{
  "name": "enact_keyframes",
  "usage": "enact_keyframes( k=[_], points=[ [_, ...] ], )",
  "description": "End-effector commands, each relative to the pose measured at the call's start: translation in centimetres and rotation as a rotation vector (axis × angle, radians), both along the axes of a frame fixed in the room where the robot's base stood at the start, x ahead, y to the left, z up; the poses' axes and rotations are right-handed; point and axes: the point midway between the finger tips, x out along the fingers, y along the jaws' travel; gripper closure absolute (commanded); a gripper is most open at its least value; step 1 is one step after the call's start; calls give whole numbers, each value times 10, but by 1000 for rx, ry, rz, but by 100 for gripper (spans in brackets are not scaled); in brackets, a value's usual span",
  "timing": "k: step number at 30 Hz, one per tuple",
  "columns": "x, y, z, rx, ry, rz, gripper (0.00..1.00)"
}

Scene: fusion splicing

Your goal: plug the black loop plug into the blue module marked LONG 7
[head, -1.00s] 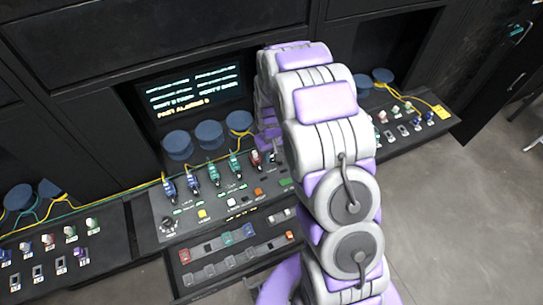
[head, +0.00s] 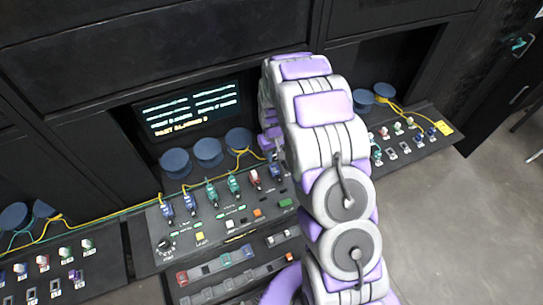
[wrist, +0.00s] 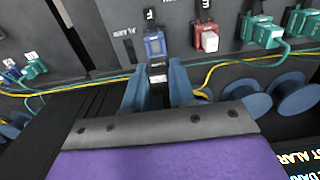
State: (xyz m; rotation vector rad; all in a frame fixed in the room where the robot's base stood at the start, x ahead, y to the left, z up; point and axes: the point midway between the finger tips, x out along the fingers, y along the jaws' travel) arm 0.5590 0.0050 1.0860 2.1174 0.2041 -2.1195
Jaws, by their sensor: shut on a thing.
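In the wrist view, my gripper (wrist: 152,88) has two blue fingers closed around a small dark piece (wrist: 158,92), which appears to be the black loop plug. Its front end is black and grey and lies close to a blue module (wrist: 154,44) straight ahead. I cannot tell whether the plug touches the module or is in it. The marking by the blue module is too blurred to read. In the head view, a blue module (head: 277,172) shows at the right end of the console row, and my arm hides most of my gripper.
A red and white module (wrist: 207,40) and a teal module (wrist: 262,32) stand beside the blue one. Yellow cable (wrist: 225,62) and blue round spools (wrist: 250,97) lie close to my fingers. A lit screen (head: 190,110) stands behind the console.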

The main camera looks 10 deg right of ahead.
Motion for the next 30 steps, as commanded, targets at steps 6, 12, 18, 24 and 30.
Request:
enact_keyframes(
  k=[6,12,18,24,30],
  points=[
    [3,1,-12,-1,2,0,100],
    [3,4,-30,-4,3,1,100],
    [4,5,-48,-3,6,0,100],
    [4,3,-59,-2,3,-1,100],
    [5,3,-63,-1,1,-1,100]
  ],
)
